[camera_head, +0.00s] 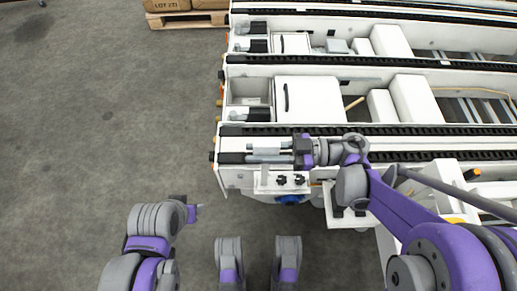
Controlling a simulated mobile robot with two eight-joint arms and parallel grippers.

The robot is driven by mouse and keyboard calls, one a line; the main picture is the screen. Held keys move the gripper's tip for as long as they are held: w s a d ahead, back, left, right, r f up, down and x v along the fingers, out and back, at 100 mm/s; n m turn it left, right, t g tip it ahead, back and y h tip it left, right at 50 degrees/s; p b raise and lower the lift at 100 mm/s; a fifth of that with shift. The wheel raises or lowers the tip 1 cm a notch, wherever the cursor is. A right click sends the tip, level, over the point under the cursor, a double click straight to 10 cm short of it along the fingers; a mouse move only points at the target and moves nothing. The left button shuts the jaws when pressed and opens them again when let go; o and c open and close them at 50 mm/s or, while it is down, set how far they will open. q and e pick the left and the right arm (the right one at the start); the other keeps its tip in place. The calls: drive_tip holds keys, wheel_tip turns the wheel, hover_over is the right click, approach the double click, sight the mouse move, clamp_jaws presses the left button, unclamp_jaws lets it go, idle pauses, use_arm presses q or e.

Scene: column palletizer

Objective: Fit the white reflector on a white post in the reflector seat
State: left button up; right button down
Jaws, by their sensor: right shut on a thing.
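My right gripper (290,152) is over the front left end of the nearest conveyor, its jaws pointing left. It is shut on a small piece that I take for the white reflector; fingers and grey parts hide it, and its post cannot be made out. Just below the gripper, a white bracket (264,187) with two black knobs is fixed at the conveyor's near edge. It may be the reflector seat, but I cannot tell for sure. I cannot tell whether the held piece touches it. My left gripper (192,212) is at lower left over the floor, away from the conveyor, its jaws unclear.
Parallel white conveyor lines (310,97) with black chains fill the upper right. White boxes (415,98) sit between them. A pallet (186,19) with cartons stands at the top. The grey floor (95,110) at left is clear.

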drive_tip(key=c, duration=0.6)
unclamp_jaws()
drive_tip(key=shift+c, duration=0.2)
drive_tip(key=shift+d, duration=0.1)
drive_tip(key=d+p, duration=0.1)
drive_tip(key=d, duration=0.9)
drive_tip(key=shift+d, duration=0.35)
